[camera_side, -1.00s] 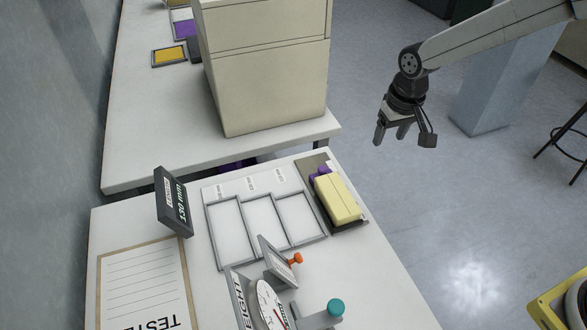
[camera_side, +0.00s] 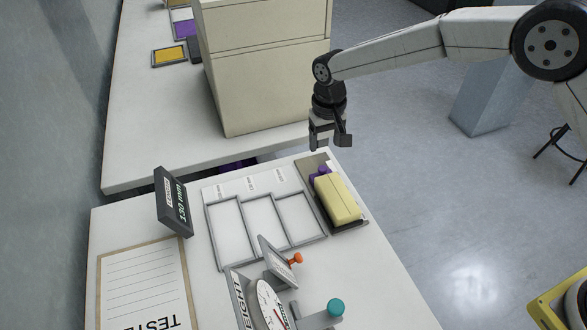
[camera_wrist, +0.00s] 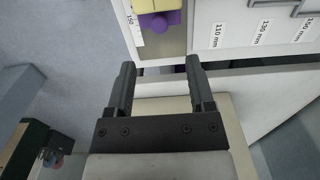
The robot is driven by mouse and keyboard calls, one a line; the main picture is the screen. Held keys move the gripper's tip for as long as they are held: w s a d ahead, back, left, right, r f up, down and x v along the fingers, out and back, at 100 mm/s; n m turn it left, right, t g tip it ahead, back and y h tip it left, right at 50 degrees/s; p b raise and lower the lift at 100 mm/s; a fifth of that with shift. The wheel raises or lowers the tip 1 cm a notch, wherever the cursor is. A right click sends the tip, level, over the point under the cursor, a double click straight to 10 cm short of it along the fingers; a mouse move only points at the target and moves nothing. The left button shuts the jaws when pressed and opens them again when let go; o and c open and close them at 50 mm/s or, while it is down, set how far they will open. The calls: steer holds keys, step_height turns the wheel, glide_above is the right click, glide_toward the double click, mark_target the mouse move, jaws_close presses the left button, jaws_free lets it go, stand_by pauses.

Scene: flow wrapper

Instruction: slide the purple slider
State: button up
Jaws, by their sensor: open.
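The purple slider (camera_side: 319,175) sits at the back end of a yellow block (camera_side: 337,198) on a narrow track at the table's right edge. It also shows in the wrist view (camera_wrist: 155,21), at the top, with part of the yellow block beyond it. My gripper (camera_side: 321,144) is open and empty, above and behind the slider, near the gap between the two tables. In the wrist view my gripper (camera_wrist: 160,75) has its fingers spread, with the slider ahead of them and not between them.
A grey three-bay frame (camera_side: 265,227) lies left of the track. A small dial gauge (camera_side: 269,304), an orange knob (camera_side: 297,258) and a teal knob (camera_side: 336,307) stand toward the front. A large beige cabinet (camera_side: 268,80) stands behind. Open floor lies to the right.

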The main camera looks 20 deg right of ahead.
mark_target(323, 168)
steer(key=shift+f, duration=3.85)
steer(key=shift+c, duration=0.2)
jaws_close()
